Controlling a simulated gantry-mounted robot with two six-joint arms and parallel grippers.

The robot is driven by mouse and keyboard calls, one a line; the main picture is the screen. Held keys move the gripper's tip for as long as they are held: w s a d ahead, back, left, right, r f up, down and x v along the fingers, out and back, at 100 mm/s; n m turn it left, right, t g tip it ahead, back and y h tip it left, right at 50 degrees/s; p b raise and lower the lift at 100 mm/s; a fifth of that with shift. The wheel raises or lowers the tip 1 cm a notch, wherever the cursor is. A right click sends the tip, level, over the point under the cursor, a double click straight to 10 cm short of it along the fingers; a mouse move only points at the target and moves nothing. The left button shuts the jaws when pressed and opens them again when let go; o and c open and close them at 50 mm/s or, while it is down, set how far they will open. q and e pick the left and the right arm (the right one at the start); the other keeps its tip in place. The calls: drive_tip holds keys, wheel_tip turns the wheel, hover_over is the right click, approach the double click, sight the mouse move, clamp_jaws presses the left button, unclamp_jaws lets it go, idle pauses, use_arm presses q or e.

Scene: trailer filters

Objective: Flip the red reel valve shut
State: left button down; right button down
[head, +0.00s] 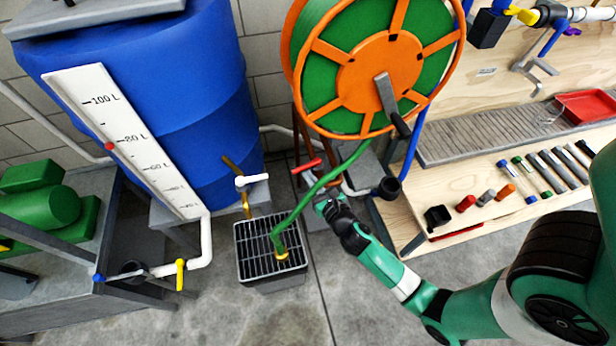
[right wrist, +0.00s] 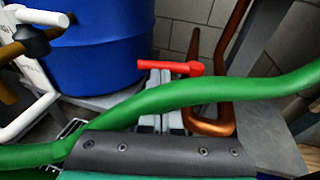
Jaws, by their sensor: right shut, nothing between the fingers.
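The red reel valve handle (head: 306,165) is a short red lever below the orange and green hose reel (head: 380,70). It shows in the right wrist view (right wrist: 168,67), lying roughly level across the picture. My right gripper (head: 322,199) is shut and empty, just below the handle in the head view. In the right wrist view its grey fingers (right wrist: 161,100) point at the handle, with their tips close to it. I cannot tell whether they touch. The green hose (right wrist: 190,95) crosses in front of the fingers and hides part of them. My left gripper is not in view.
The hose runs from the reel to a black floor grate (head: 270,248). A blue tank (head: 190,90) stands left, with a white-handled valve (head: 252,180) near its base. A yellow-handled valve (head: 180,274) is at lower left. A wooden bench (head: 465,190) with tools is right.

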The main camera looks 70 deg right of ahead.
sight(300, 170)
drive_tip(key=shift+x, duration=0.8)
drive_tip(key=shift+w+r+p, duration=0.15)
drive_tip(key=shift+w+p, duration=0.4)
drive_tip(key=shift+w+d, duration=0.1)
drive_tip(key=shift+w, duration=0.2)
drive_tip(key=shift+s, duration=0.1)
